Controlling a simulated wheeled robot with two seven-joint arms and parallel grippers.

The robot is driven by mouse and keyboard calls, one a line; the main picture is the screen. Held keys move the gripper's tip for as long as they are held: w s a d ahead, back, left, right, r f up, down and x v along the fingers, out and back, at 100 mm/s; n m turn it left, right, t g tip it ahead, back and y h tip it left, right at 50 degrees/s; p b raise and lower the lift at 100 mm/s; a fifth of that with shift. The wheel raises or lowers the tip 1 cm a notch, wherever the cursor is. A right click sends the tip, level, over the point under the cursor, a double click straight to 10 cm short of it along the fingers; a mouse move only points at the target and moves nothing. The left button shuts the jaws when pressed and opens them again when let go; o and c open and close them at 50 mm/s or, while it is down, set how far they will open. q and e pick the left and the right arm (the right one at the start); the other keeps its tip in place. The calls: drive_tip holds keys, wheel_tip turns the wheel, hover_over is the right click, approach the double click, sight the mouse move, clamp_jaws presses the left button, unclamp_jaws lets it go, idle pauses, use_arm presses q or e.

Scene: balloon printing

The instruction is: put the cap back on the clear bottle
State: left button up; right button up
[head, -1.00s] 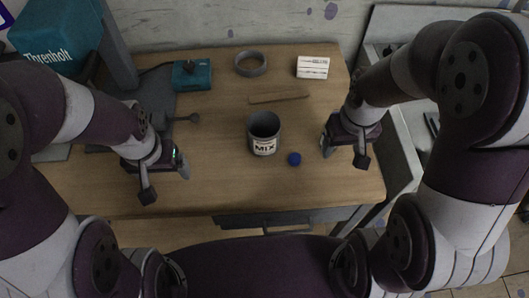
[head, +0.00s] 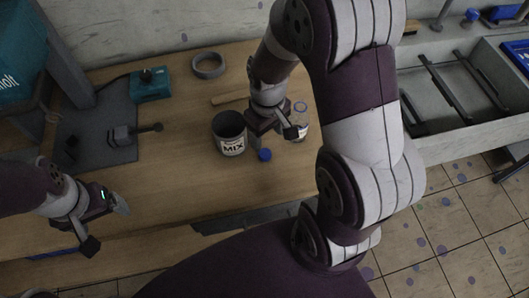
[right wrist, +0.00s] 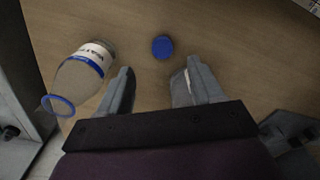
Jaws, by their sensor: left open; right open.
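The clear bottle (head: 301,118) stands uncapped on the table, with a blue ring at its mouth and a white label. My right arm partly hides it in the head view; it also shows in the right wrist view (right wrist: 88,68), left of the fingers. The blue cap (head: 265,155) lies on the tabletop in front of my right gripper. In the right wrist view the cap (right wrist: 162,46) is beyond the gap between the fingertips, touching neither. My right gripper (right wrist: 157,78) is open and empty. My left gripper (head: 118,203) is open and empty at the table's front left.
A dark can marked MIX (head: 230,146) stands just left of the cap. A wooden stick (head: 229,98), a grey ring (head: 208,66) and a teal box (head: 150,86) lie behind. A grey tray unit (head: 455,113) is at the right. The front middle of the table is clear.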

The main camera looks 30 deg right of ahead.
sight(265, 153)
drive_tip(key=shift+f, duration=1.35)
drive_tip(key=f, duration=0.5)
drive_tip(key=shift+w+a+f, duration=0.15)
drive_tip(key=shift+w+a, duration=0.05)
drive_tip(key=shift+w, duration=0.05)
drive_tip(key=c, duration=1.2)
